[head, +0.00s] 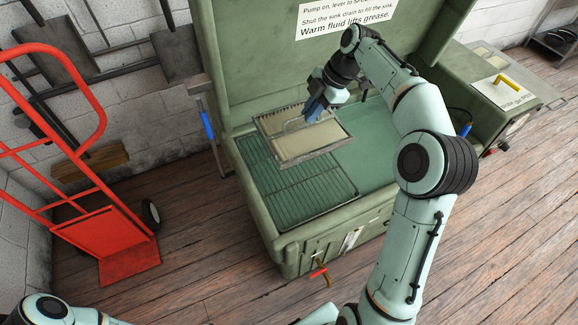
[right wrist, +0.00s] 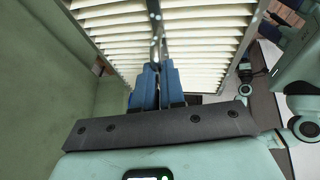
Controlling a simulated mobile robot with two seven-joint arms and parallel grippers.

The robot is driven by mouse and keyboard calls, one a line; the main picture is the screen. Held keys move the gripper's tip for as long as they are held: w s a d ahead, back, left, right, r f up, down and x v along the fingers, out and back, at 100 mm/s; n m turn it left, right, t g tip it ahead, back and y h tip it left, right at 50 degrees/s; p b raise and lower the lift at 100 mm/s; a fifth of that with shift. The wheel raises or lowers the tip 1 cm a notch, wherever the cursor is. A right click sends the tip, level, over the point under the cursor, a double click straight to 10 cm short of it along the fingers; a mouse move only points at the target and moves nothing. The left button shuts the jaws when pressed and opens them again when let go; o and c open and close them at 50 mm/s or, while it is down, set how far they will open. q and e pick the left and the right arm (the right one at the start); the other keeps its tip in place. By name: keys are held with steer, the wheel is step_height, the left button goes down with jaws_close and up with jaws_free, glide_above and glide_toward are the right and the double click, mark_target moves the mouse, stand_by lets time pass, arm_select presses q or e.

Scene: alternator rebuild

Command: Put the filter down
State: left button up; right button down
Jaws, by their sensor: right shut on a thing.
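The filter (head: 302,141) is a flat rectangular panel with a grey frame and a cream face. In the right wrist view its pale pleats (right wrist: 208,50) fill the upper part. My right gripper (head: 316,108) is shut on the filter near its back edge, and its blue fingers (right wrist: 157,75) close on a thin bar or handle. The filter appears to hang over the open green sink (head: 262,215), above the slatted grate (head: 290,190). Its exact height above the grate is hard to tell. My left gripper is out of view.
The sink's raised lid (head: 250,50) stands behind the filter. Greenish fluid or basin floor (head: 375,150) shows to the right of the grate. A red hand truck (head: 85,235) stands at left. A side shelf with a yellow-handled item (head: 508,88) is at right.

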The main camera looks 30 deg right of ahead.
step_height(320, 180, down, 20)
steer(key=shift+d+b, duration=0.1)
steer(key=shift+b, duration=0.8)
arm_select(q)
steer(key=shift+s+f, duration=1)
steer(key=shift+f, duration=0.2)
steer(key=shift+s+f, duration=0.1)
arm_select(e)
steer(key=shift+f, duration=0.1)
steer(key=shift+f, duration=0.15)
steer(key=c, duration=1.2)
jaws_free()
steer(key=shift+s, duration=0.1)
